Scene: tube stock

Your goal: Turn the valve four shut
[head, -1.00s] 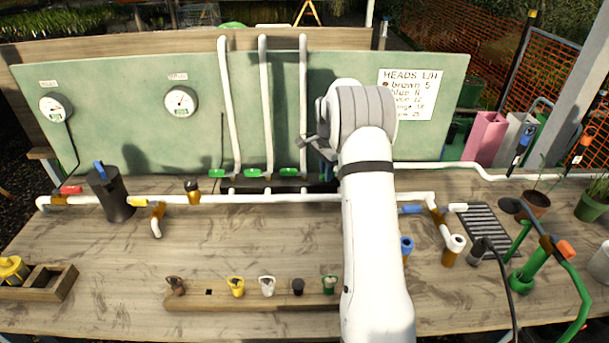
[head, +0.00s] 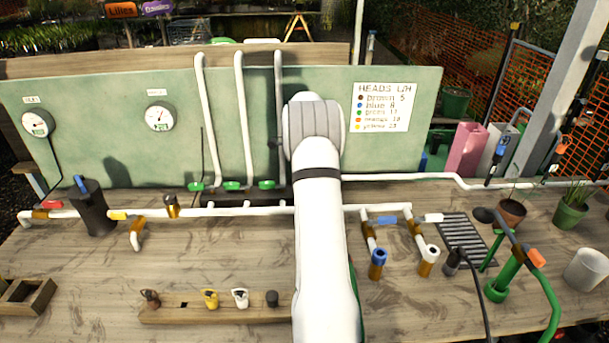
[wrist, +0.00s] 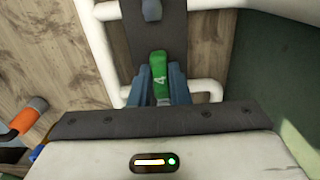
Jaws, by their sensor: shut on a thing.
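The green lever of valve four (wrist: 158,64), marked with a white 4, shows in the wrist view. My gripper (wrist: 160,78) has its two blue-grey fingers closed on either side of this lever. The lever points back toward my gripper from a dark manifold bar (wrist: 158,30). In the head view my own arm hides the gripper and valve four. Three other green levers (head: 232,185) show there in a row along the manifold, left of my arm.
White vertical pipes (head: 240,110) rise before the green panel (head: 100,110). A white pipe (head: 260,210) runs along the bench. A wooden rack (head: 170,312) holds several sprinkler heads. Blue- and white-topped risers (head: 378,260) stand right of my arm. The front left bench is mostly clear.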

